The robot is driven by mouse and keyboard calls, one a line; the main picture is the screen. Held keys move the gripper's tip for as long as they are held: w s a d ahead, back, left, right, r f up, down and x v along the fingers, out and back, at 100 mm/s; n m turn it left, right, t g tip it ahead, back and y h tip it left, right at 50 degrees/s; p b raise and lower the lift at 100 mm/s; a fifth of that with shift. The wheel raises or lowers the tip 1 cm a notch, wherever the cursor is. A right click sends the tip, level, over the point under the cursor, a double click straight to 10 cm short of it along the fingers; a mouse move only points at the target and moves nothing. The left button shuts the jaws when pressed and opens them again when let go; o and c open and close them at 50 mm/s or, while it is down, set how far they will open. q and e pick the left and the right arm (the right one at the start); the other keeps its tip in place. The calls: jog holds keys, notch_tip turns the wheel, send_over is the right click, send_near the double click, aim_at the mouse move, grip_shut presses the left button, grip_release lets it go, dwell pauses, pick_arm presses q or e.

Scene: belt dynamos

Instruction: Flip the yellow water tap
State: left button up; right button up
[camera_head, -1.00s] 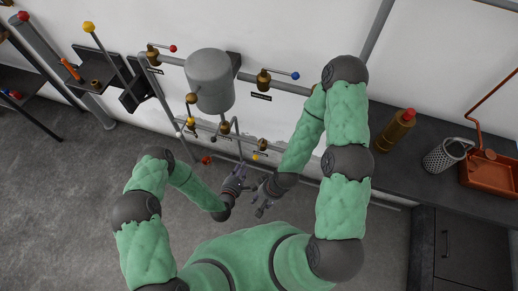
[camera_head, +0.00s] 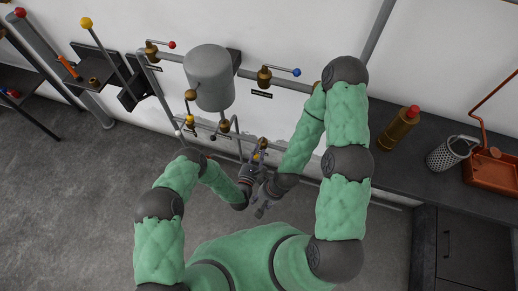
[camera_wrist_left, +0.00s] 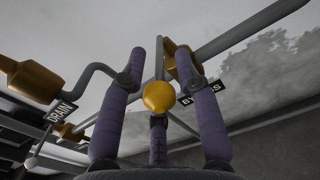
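The yellow knob (camera_wrist_left: 159,97) of a tap shows in the left wrist view, in front of a brass valve body (camera_wrist_left: 183,62) on a grey pipe. A label behind it is partly covered by a finger. My left gripper (camera_wrist_left: 165,90) is open, with its purple-grey fingers spread on both sides of the knob and a third finger below. I cannot tell whether any finger touches it. In the head view my left gripper (camera_head: 256,158) is at the low wall pipes, just below a brass valve (camera_head: 262,143), and hides the knob. My right gripper (camera_head: 261,203) looks open and empty, below and close to the left one.
A grey tank (camera_head: 210,77) hangs above. Red-tipped (camera_head: 171,45) and blue-tipped (camera_head: 297,72) levers sit on the upper pipe. Another yellow knob (camera_head: 190,119) and a long yellow-ended lever (camera_head: 86,22) are left. A worktop with a brass bottle (camera_head: 399,129) stands right. Floor at left is clear.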

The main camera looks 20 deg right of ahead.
pick_arm(q)
jog(key=shift+x, duration=1.35)
pick_arm(e)
jog(key=shift+f, duration=0.35)
pick_arm(q)
jog(key=shift+c, duration=0.3)
grip_shut()
